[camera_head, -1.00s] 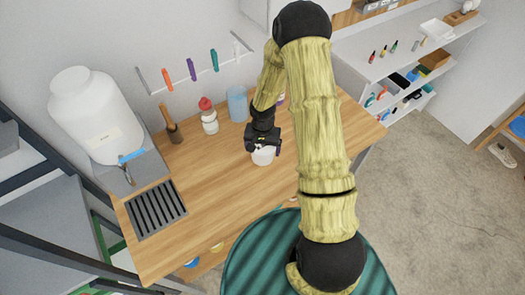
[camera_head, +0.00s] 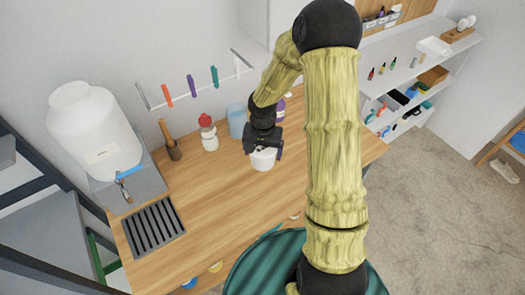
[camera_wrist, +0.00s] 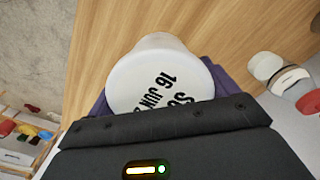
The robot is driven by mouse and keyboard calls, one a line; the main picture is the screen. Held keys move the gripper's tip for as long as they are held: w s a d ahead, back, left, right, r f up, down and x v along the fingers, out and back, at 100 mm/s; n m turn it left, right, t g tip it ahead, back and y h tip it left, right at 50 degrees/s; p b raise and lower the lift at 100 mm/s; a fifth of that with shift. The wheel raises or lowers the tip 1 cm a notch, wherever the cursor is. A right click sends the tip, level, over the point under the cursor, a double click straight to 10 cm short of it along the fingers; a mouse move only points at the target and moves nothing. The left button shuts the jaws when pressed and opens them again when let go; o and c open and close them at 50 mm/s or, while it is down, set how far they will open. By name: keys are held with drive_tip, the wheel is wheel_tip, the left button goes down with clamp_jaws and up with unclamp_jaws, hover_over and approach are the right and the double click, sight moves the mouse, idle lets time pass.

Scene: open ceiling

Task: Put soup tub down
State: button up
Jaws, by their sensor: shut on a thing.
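The soup tub is a small white round tub (camera_head: 263,160) with a pale lid. In the head view it is under my gripper (camera_head: 263,148), over the middle of the wooden counter (camera_head: 215,205). My gripper is shut on the tub. In the wrist view the tub's lid (camera_wrist: 160,85) shows black print reading "16 JUN", partly hidden by the gripper body. Whether the tub's base touches the counter I cannot tell.
A blue pitcher (camera_head: 237,121), a white bottle with a red cap (camera_head: 208,133) and a wooden-handled tool (camera_head: 170,143) stand along the back. A large white container (camera_head: 95,130) and a dark drain grate (camera_head: 153,227) are at left. The front counter is clear.

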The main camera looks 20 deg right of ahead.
drive_tip(key=f+n, duration=0.1)
drive_tip(key=f, duration=0.1)
drive_tip(key=f+n, duration=0.4)
drive_tip(key=shift+w, duration=0.3)
